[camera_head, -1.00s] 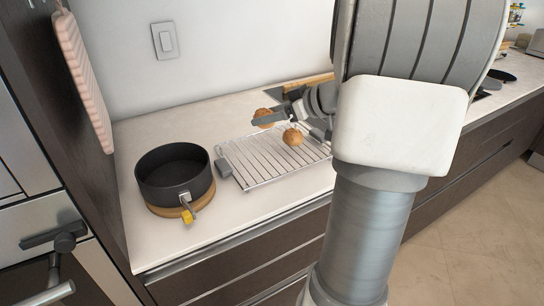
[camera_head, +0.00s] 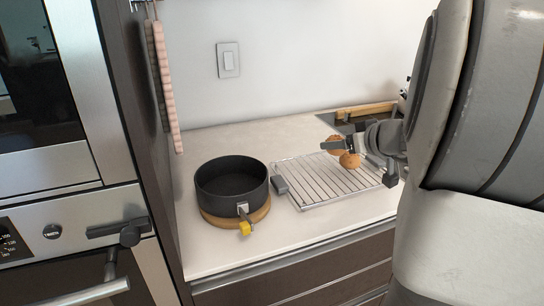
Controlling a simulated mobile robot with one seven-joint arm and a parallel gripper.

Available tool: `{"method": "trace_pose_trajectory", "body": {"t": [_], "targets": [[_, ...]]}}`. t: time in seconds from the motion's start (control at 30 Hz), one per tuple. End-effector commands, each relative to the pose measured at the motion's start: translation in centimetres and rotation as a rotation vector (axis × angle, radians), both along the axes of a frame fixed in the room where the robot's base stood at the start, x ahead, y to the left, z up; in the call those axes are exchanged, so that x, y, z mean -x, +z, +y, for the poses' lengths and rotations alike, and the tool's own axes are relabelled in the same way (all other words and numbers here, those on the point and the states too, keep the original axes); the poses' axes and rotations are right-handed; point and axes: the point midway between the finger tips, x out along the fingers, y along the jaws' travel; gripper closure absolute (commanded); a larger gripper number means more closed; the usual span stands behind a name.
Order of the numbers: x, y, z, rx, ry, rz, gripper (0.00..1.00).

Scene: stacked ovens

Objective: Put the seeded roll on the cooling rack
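The cooling rack (camera_head: 312,184) is a silver wire grid on the white counter. A golden-brown roll (camera_head: 350,160) appears to rest on its back part. A second brown roll (camera_head: 333,151) shows just behind and left, partly hidden by a gripper finger; I cannot tell what it rests on. Seeds are too small to make out on either roll. My gripper (camera_head: 363,158) is over the back right of the rack. Its fingers look spread apart, one on each side of the nearer roll, with no clear grip on it.
A black pot (camera_head: 232,184) stands on a round wooden board (camera_head: 222,220) left of the rack. A wooden board edge (camera_head: 365,108) lies behind the rolls. Ovens (camera_head: 60,200) and a tall cabinet side bound the left. My arm hides the right side.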

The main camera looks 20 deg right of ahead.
Motion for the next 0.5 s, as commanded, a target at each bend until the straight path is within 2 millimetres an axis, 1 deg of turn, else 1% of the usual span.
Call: {"method": "trace_pose_trajectory", "body": {"t": [0.03, 0.2, 0.37, 0.5], "targets": [[-0.7, -1.0, 1.1, -0.002, 0.005, 0.003, 0.85], [-2.7, -2.7, 3.3, -0.001, 0.003, 0.001, 0.85], [-3.3, -3.4, 4.1, -0.001, 0.000, 0.001, 0.85], [-3.4, -5.4, 4.1, -0.003, -0.001, 0.003, 0.85]]}}
